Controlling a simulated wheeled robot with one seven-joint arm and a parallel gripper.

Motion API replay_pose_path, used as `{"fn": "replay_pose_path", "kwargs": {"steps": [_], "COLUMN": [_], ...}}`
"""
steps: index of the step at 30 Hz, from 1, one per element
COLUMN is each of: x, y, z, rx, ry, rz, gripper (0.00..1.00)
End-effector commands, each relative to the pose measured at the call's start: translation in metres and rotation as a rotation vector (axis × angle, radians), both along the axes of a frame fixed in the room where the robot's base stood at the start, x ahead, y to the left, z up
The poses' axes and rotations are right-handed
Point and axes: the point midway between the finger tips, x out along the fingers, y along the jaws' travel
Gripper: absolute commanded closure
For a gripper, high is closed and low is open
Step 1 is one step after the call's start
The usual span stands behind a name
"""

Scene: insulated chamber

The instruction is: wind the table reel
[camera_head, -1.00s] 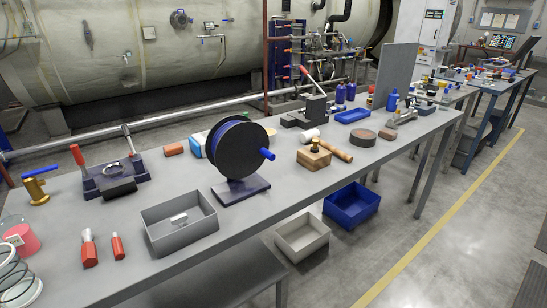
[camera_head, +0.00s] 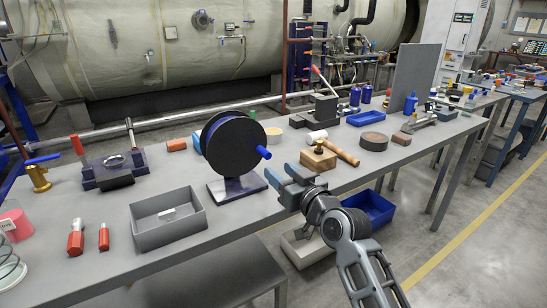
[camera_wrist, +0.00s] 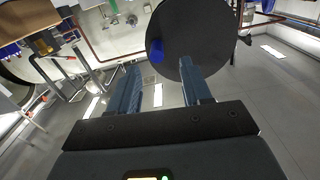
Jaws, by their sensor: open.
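The table reel (camera_head: 236,150) is a black-flanged drum with blue winding between the flanges, upright on a dark base on the grey table. Its blue crank handle (camera_head: 264,153) sticks out from the flange face, to the right. My gripper (camera_head: 277,183) is in front of and right of the reel, below the handle's level in the head view, open and empty. In the wrist view the reel's dark disc (camera_wrist: 195,35) and blue handle (camera_wrist: 155,50) show beyond the two parted fingers (camera_wrist: 160,75). The gripper is apart from the handle.
A grey open bin (camera_head: 168,222) stands left of the reel's base. A wooden block with a brass knob (camera_head: 318,157) and a mallet (camera_head: 335,147) lie just right of my gripper. A blue bin (camera_head: 369,207) sits below the table edge.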

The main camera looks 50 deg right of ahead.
Motion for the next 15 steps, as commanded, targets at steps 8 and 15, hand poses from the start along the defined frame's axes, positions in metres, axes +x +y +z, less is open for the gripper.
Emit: {"fn": "replay_pose_path", "kwargs": {"steps": [8,15], "x": [0.022,0.058], "y": [-0.012,-0.022], "z": [0.009,0.008], "rx": [-0.003,-0.003], "ry": [-0.007,-0.007], "rz": [-0.001,0.001], "gripper": [0.52,0.52]}}
